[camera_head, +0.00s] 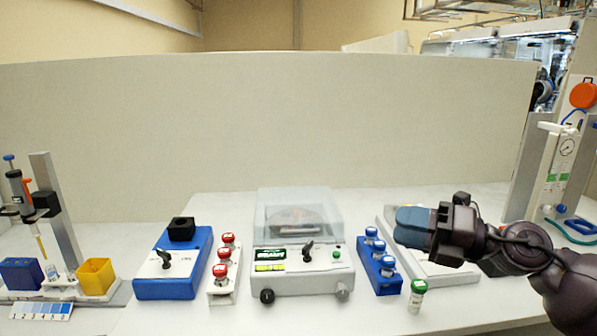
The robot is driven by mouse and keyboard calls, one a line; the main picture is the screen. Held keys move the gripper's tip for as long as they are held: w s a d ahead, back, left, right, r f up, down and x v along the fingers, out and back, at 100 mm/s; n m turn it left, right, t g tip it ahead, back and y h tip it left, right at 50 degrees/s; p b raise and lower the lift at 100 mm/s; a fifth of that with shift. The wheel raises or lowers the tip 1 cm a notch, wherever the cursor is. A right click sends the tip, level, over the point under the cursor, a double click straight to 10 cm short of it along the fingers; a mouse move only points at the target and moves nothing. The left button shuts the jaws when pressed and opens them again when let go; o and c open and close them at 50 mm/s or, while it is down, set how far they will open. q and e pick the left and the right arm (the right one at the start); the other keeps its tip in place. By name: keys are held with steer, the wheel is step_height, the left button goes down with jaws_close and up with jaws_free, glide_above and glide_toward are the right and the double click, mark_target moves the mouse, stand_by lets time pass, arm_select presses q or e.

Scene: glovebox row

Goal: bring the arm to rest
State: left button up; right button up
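My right arm comes in from the right. Its gripper (412,227), with blue-grey fingers, points left above the flat pale device (384,222) and just to the right of the blue rack. The fingers overlap in this view, so I cannot tell whether they are open or shut. No held object shows at the fingertips. The gripper hides part of the pale device. My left gripper is not in view.
A blue rack (378,278) holds blue-capped vials. A green-capped vial (416,298) stands near it. A centrifuge (304,275) with a clear lid is central. Left are a white rack (224,288) of red-capped vials, a blue mixer (176,276) and a pipette stand (44,190).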

steer(key=s+d+f+m+t+h, duration=0.1)
steer(key=d+f+m+t+h, duration=0.25)
steer(key=f+m, duration=0.4)
steer(key=s+d+f+m+t+h, duration=0.1)
steer(key=d+f+m+t+h, duration=0.15)
steer(key=f+m+h, duration=0.4)
steer(key=s+d+f+m+t+h, duration=0.1)
steer(key=d+f+m+t+h, duration=0.2)
steer(key=f+m, duration=0.65)
steer(key=s+f+m+g+h, duration=0.3)
steer(key=s+f+m, duration=0.8)
steer(key=s+f, duration=0.8)
steer(key=s+g, duration=0.2)
steer(key=s, duration=0.2)
steer(key=shift+d+g, duration=0.25)
steer(key=shift+g, duration=0.05)
